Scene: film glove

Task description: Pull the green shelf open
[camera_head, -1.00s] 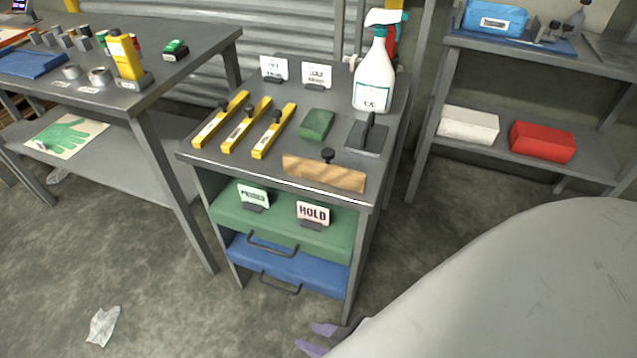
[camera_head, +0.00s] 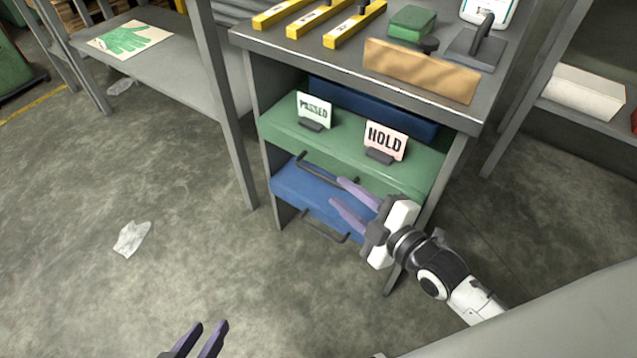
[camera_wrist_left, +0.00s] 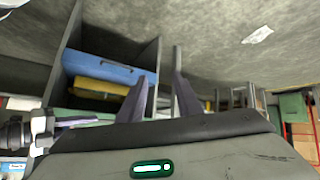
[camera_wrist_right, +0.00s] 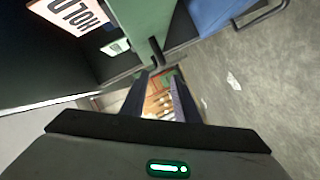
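The green shelf (camera_head: 350,150) sits in the cabinet above the blue drawer (camera_head: 295,190). It carries a PASSED sign (camera_head: 314,108) and a HOLD sign (camera_head: 385,141). Its dark bar handle (camera_head: 318,166) is on the front; the handle also shows in the right wrist view (camera_wrist_right: 157,52). My right gripper (camera_head: 337,190) is open at the front of the shelf, its fingertips close to the handle's right end. Whether they touch it, I cannot tell. My left gripper (camera_head: 211,323) is open and empty, low over the floor at the bottom.
The cabinet top holds yellow tools (camera_head: 355,24), a green block (camera_head: 411,22) and a wooden block (camera_head: 420,70) at the front edge. The blue drawer's handle (camera_head: 325,228) juts out below. A table leg (camera_head: 228,110) stands left of the cabinet. The floor in front is mostly clear, with a crumpled scrap (camera_head: 131,238).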

